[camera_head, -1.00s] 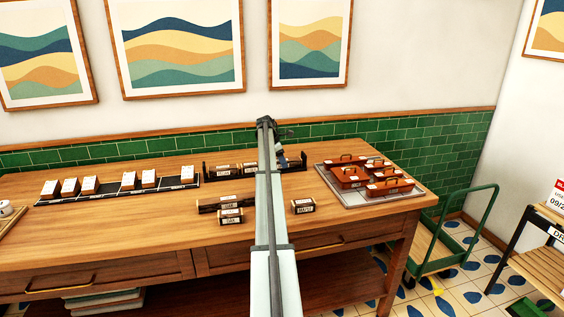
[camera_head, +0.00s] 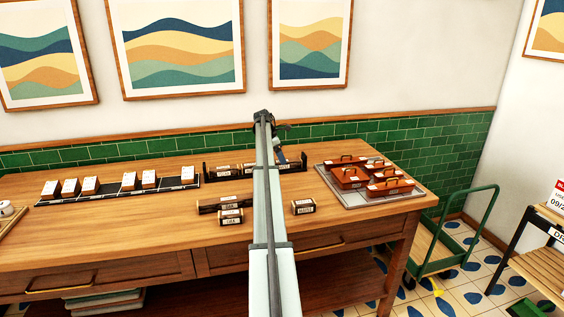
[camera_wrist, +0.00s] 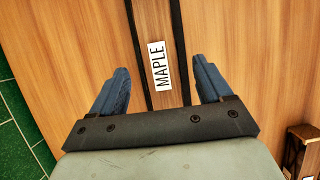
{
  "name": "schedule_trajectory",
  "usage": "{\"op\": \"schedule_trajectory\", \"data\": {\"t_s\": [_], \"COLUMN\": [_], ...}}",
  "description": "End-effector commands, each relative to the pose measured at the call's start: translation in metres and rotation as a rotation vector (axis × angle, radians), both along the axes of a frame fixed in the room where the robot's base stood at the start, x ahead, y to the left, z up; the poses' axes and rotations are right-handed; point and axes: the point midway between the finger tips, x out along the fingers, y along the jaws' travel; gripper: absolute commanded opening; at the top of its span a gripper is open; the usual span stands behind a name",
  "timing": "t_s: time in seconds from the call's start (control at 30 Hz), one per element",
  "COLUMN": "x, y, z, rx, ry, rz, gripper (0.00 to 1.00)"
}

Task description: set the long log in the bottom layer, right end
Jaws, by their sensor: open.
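In the wrist view, a long wooden strip with dark edges and a white MAPLE label (camera_wrist: 158,67) runs between my fingers. Whether it is a log or part of the rack I cannot tell. My gripper (camera_wrist: 160,85) is open, one blue finger on each side of it, with gaps to both. In the head view, my gripper (camera_head: 281,150) is at the right part of the dark rack (camera_head: 207,171) at the back, partly hidden by my arm. Labelled logs sit in the rack's left part (camera_head: 224,170). A dark log (camera_head: 208,208) lies in front of the rack.
Another short log (camera_head: 231,217) and a block-like log (camera_head: 303,207) lie on the table front. A grey tray (camera_head: 345,196) with several brown lidded boxes is at right. A dark strip with several white-topped blocks (camera_head: 90,185) is at left. Green tiled wall (camera_wrist: 22,135) stands close behind.

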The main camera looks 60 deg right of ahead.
Motion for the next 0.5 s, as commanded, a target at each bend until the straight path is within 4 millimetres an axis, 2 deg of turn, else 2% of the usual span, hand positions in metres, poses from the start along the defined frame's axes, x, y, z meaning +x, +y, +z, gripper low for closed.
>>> {"op": "schedule_trajectory", "data": {"t_s": [0.1, 0.3, 0.5], "x": [0.008, 0.017, 0.022], "y": [0.006, 0.016, 0.021], "z": [0.024, 0.055, 0.074], "rx": [-0.003, -0.001, -0.001], "ry": [-0.001, -0.001, -0.001], "rz": [0.001, 0.001, 0.0], "gripper": [0.79, 0.79, 0.79]}}
